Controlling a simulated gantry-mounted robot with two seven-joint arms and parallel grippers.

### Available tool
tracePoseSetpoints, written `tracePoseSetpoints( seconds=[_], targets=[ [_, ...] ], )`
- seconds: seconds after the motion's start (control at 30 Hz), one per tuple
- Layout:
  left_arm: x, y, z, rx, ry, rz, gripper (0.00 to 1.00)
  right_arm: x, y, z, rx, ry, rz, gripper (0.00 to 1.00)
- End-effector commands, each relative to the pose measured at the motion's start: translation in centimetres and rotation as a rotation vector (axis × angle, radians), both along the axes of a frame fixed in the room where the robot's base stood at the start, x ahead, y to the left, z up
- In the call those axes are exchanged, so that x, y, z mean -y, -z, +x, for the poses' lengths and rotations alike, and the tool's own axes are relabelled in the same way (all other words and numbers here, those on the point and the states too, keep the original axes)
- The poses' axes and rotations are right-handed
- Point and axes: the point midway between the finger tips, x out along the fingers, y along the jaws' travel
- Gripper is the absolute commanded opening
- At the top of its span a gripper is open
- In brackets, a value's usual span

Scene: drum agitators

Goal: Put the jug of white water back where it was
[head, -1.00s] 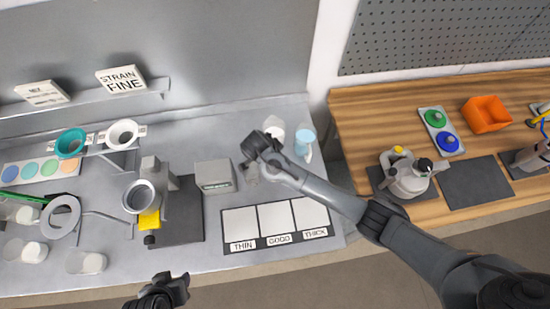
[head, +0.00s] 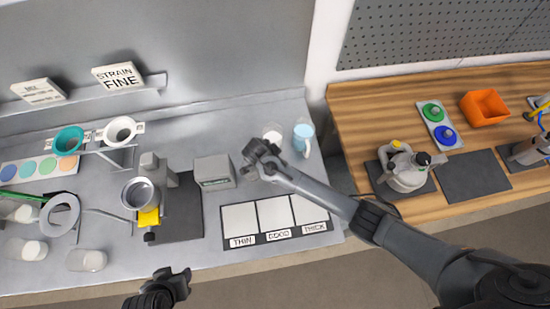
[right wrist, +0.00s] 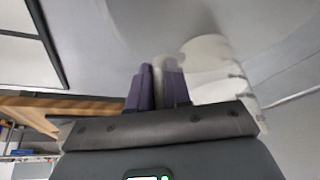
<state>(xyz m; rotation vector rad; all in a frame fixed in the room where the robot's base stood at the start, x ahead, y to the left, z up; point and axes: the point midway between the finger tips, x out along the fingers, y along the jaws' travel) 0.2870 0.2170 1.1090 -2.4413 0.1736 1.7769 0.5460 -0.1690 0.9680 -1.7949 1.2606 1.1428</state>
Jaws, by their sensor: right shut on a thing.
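A pale jug with white contents (head: 272,136) is at the back right of the grey bench, partly hidden by my right gripper. My right gripper (head: 258,158) is beside it. In the right wrist view its purple fingers (right wrist: 158,88) are shut on a pale upright part, apparently the handle, next to the translucent jug body (right wrist: 212,68). I cannot tell whether the jug touches the bench. My left gripper (head: 180,282) is empty at the bench's front edge; its opening is unclear.
A jug with light blue contents (head: 303,137) stands just right of the white one. A grey box (head: 213,171) is to the left. The THIN, GOOD, THICK panel (head: 274,217) lies in front. A wooden bench (head: 375,110) is at the right.

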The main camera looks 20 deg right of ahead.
Motion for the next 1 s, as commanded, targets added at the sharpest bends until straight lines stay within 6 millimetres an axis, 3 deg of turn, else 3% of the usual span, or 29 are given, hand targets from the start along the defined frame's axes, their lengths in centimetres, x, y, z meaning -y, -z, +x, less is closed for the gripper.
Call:
tracePoseSetpoints(
  seconds=[0.07, 0.1, 0.23, 0.67, 1.0],
  targets=[
    [0.0, 0.1, 0.0, 0.000, 0.001, 0.001, 0.43, 0.0, 0.1, 0.1, 0.001, 0.001, 0.000, 0.00],
    [0.0, 0.0, 0.0, 0.000, 0.001, 0.002, 0.43, 0.0, 0.1, 0.0, 0.000, 0.000, 0.000, 0.23],
    [-0.2, 0.0, 0.0, 0.001, 0.004, 0.007, 0.43, 0.0, 0.1, 0.0, 0.000, 0.000, 0.000, 0.42],
    [-0.3, 0.0, 0.0, 0.001, 0.008, 0.013, 0.43, -0.3, -0.8, -0.1, 0.002, -0.002, -0.001, 0.43],
    [-0.1, -0.2, 0.0, 0.001, 0.004, 0.005, 0.43, -2.4, -6.0, -0.9, 0.003, -0.003, 0.001, 0.43]
  ],
)
